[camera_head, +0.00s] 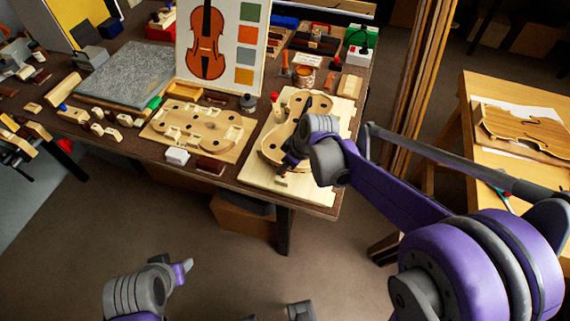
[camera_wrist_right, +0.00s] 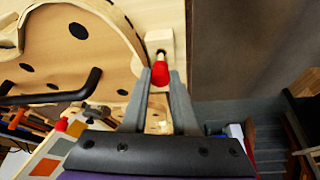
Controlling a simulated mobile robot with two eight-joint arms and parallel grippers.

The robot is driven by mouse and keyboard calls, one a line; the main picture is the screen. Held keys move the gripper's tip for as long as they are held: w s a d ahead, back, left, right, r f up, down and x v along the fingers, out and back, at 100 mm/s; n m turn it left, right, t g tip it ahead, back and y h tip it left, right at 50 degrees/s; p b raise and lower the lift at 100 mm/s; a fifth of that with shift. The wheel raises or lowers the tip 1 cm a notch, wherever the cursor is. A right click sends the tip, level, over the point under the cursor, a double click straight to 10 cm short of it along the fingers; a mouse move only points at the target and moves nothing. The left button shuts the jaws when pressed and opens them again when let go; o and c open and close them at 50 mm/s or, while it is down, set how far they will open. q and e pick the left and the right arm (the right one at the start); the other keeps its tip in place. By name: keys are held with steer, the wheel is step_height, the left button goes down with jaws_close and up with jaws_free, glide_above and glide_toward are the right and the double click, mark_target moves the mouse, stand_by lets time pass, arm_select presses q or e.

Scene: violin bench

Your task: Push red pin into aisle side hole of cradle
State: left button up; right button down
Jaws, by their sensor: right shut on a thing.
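The cradle (camera_head: 270,150) is a pale wooden board with a violin-shaped frame at the front right of the bench; part of it also shows in the right wrist view (camera_wrist_right: 112,78). My right gripper (camera_head: 284,168) is over its near side. In the right wrist view the gripper (camera_wrist_right: 160,76) is shut on the red head of a pin (camera_wrist_right: 160,74). The pin's tip meets a small pale block (camera_wrist_right: 160,40) at the cradle's edge; how deep it sits cannot be told. My left arm's end (camera_head: 180,270) is low over the floor, its fingers unclear.
A second red-topped piece (camera_head: 273,97) stands at the cradle's far left corner. A black bent handle (camera_wrist_right: 60,96) lies across the cradle. A wooden form board (camera_head: 190,145) and a white block (camera_head: 177,156) are to the left. The bench edge is close.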

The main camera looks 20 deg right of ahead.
steer(key=shift+f, duration=0.25)
steer(key=shift+r, duration=0.15)
steer(key=shift+r, duration=0.3)
steer(key=shift+f, duration=0.5)
stand_by(1.3)
steer(key=shift+r, duration=0.2)
steer(key=shift+r, duration=0.3)
stand_by(0.7)
